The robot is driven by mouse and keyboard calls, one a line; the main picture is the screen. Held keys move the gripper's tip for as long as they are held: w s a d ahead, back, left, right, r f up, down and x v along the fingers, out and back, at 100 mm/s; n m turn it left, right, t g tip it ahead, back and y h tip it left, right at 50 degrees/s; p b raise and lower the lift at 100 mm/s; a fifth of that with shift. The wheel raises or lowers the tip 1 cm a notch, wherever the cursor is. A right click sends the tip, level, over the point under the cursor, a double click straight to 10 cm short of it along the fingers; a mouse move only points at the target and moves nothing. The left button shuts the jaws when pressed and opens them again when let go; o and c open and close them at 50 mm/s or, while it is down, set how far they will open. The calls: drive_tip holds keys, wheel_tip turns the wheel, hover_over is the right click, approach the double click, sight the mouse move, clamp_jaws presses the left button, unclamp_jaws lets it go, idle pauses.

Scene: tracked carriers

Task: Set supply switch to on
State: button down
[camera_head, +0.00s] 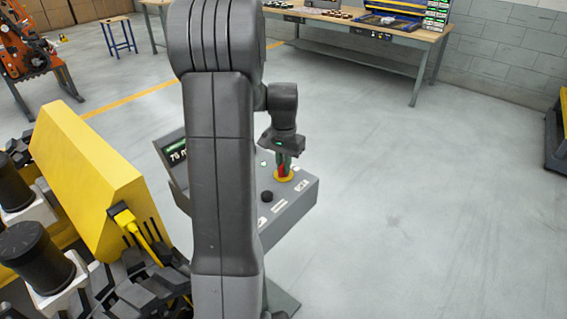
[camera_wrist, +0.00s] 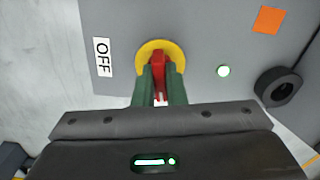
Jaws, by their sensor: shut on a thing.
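The supply switch is a red handle (camera_wrist: 158,66) on a yellow round plate (camera_wrist: 174,48), set in the top of a grey control box (camera_head: 297,189). In the head view the yellow plate (camera_head: 284,178) shows below my gripper. My gripper (camera_wrist: 160,84) has its two green fingers shut on the red handle. An "OFF" label (camera_wrist: 102,57) sits left of the plate in the wrist view. A lit white-green lamp (camera_wrist: 223,71) is to the right. Any "ON" label is not readable here.
A black knob (camera_wrist: 279,88) and an orange square (camera_wrist: 269,19) are on the box. A display (camera_head: 176,153) stands at its left, partly behind my arm. A yellow block (camera_head: 93,180) on a tracked machine is at the left. Floor to the right is clear.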

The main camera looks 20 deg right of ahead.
drive_tip(key=shift+m, duration=1)
drive_tip(key=c, duration=1.5)
unclamp_jaws()
wheel_tip(320, 180, up, 14)
drive_tip(key=shift+f, duration=0.1)
wheel_tip(320, 180, down, 14)
drive_tip(key=shift+r, duration=0.1)
